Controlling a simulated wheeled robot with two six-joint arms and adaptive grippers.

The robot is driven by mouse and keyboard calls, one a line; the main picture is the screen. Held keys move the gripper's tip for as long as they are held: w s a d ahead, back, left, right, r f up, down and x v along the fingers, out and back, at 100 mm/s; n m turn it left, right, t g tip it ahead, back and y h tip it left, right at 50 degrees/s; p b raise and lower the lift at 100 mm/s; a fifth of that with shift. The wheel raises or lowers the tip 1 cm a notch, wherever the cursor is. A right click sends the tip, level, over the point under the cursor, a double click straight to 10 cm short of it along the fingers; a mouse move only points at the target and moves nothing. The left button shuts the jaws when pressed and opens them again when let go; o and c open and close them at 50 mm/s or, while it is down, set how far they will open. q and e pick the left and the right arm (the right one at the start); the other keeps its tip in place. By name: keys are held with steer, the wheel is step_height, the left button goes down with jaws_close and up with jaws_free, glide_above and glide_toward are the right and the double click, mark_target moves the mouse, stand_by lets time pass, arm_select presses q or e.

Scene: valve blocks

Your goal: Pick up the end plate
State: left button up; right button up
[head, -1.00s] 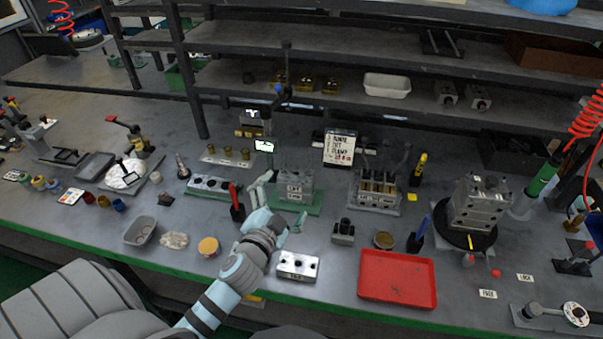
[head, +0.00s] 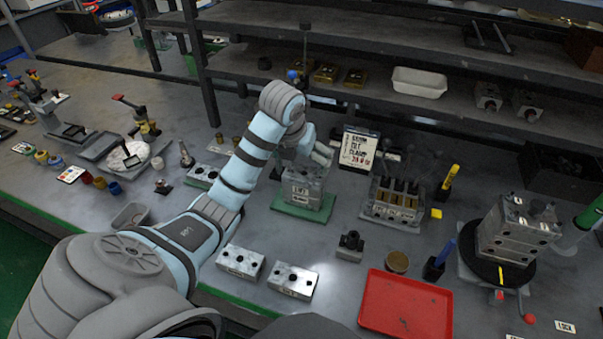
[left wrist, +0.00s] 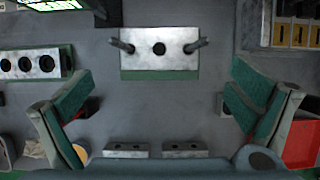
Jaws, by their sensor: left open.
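Two small silver plates with dark holes in their tops lie side by side near the bench's front edge, a left one (head: 240,262) and a right one (head: 292,280). I cannot tell which is the end plate. They also show low in the left wrist view, left (left wrist: 127,151) and right (left wrist: 183,150). A silver block (head: 303,188) stands on a green base; from above (left wrist: 160,61) it shows two upright pins and a middle hole. My left gripper (head: 322,152) is above and behind this block, partly hidden by its arm. Its fingers (left wrist: 160,100) are spread and empty. My right gripper is out of view.
A red tray (head: 405,305) lies at the front right. A rack of valve parts (head: 395,205) stands right of the block, and a small dark fixture (head: 350,245) in front. A larger metal block (head: 515,235) sits on a round black stand. Shelves (head: 400,85) rise behind.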

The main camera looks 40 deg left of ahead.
mark_target(304, 173)
arm_select(q)
steer(key=x, duration=0.6)
steer(key=shift+w+a+f, duration=0.15)
steer(key=shift+w+f, duration=0.15)
steer(key=shift+w, duration=0.05)
steer(key=shift+f, duration=0.3)
steer(key=shift+s+r, duration=0.1)
steer(key=shift+s, duration=0.1)
steer(key=shift+c, duration=0.7)
steer(key=shift+w, duration=0.15)
steer(key=c, duration=1.1)
steer(key=shift+o, duration=0.2)
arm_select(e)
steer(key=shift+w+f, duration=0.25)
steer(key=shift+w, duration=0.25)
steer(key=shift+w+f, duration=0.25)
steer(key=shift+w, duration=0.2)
